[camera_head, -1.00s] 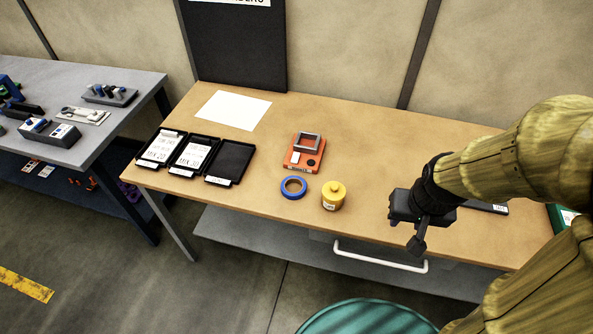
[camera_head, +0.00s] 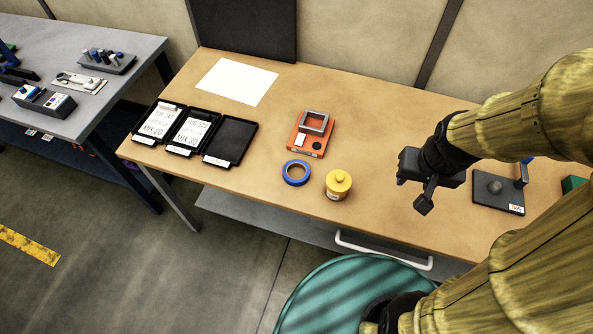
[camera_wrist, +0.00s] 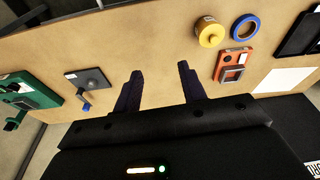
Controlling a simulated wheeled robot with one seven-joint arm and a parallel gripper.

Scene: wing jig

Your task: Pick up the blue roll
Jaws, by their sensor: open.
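The blue roll (camera_head: 296,173) is a ring lying flat on the wooden table, just left of a yellow pot. It also shows in the wrist view (camera_wrist: 245,27) at the upper right. My gripper (camera_head: 425,199) is over the right part of the table, well to the right of the roll and apart from it. In the wrist view its two dark fingers (camera_wrist: 160,82) stand apart with only bare table between them. My gripper is open and empty.
The yellow pot (camera_head: 338,185) stands between the roll and my gripper. An orange device (camera_head: 309,137) lies behind the roll. Black trays (camera_head: 230,140) and white paper (camera_head: 236,81) are left. A dark plate with a knob (camera_head: 498,192) is right. A teal round object (camera_head: 345,290) is in front.

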